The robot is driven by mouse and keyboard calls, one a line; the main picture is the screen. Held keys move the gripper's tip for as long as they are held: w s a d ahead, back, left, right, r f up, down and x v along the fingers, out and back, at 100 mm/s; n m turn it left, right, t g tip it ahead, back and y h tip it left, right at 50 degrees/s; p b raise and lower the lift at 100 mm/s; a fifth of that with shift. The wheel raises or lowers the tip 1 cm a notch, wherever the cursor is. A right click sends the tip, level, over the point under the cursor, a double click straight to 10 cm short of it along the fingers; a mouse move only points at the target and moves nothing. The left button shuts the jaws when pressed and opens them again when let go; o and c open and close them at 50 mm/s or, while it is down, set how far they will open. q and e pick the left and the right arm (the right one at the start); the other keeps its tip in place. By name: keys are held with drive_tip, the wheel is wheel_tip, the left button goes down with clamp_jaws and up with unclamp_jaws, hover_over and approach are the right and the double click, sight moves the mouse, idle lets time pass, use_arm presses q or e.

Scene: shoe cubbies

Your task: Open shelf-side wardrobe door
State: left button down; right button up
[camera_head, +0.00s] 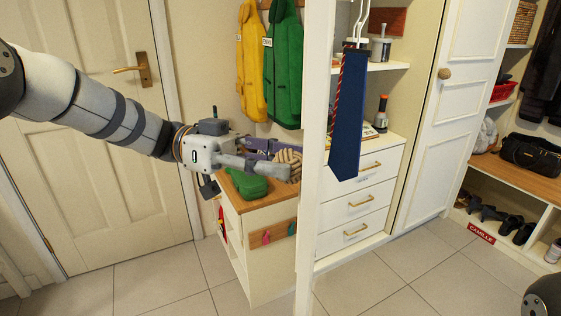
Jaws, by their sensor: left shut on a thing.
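The shelf-side wardrobe door (314,230) is white and stands swung out, seen almost edge-on, with shelves and drawers showing to its right. My left gripper (290,162) reaches from the left to the outer face of this door. It is shut there, and its fingertips end against the door at about mid-height. The knob between the fingers is hidden, so the hold itself is hard to see. The other wardrobe door (462,130) is white, panelled and closed, with a round wooden knob (445,73). My right gripper is out of view.
A low cabinet (260,275) with a green item (246,184) stands just below my left gripper. A blue tie (350,115) hangs inside the opened door, before the drawers (358,199). Jackets hang behind. Tiled floor (400,285) in front is clear.

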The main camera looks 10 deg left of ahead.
use_arm(q)
drive_tip(key=shift+r, duration=0.1)
drive_tip(key=c, duration=1)
unclamp_jaws()
drive_tip(key=w+a, duration=0.2)
drive_tip(key=a, duration=0.9)
drive_tip(key=shift+a, duration=0.4)
